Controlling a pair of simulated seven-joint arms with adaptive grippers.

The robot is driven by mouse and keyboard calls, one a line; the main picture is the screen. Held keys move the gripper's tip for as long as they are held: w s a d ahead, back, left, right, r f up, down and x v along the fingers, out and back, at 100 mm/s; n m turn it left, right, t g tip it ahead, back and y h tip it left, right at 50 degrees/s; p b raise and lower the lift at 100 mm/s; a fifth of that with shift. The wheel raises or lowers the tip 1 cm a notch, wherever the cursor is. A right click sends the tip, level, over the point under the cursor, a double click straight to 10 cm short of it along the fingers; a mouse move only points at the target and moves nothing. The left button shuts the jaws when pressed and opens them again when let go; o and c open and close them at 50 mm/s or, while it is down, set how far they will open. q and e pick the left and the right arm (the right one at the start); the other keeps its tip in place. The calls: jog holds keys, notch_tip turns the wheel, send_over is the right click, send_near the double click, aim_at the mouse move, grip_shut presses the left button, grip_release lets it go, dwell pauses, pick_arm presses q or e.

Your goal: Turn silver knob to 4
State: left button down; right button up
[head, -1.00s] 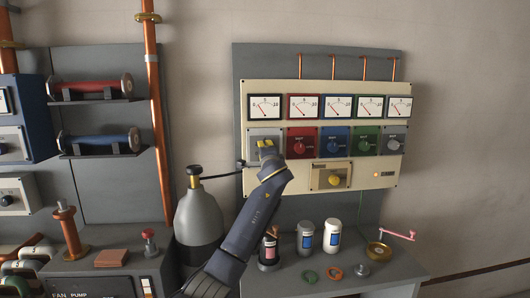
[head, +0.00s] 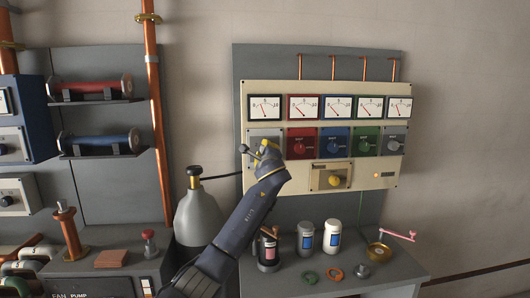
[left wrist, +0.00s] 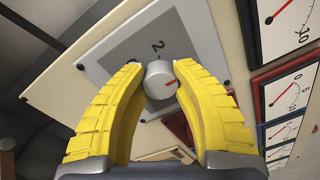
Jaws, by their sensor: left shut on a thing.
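In the head view my left gripper (head: 266,153) covers the knob in front of the leftmost grey plate (head: 263,134). Other numbers on the plate are hidden or unreadable. My right gripper is not in view.
The cream panel (head: 372,178) also carries red (head: 299,147), blue, green and another silver knob (head: 393,146), with gauges above. A yellow knob (head: 335,181) sits below. A grey gas cylinder (head: 199,218) stands to the left, and jars (head: 332,236) stand on the shelf beneath.

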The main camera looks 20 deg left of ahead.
pick_arm(q)
jog(key=shift+a, duration=0.2)
jog(key=c, duration=1.2)
grip_release()
jog(key=shift+o, duration=1.4)
jog(key=shift+s+d, duration=0.1)
jog(key=shift+d, duration=0.05)
jog(key=v, duration=1.1)
jog(key=shift+s, duration=0.35)
jog(key=shift+d+f, duration=0.1)
jog(key=shift+d, duration=0.05)
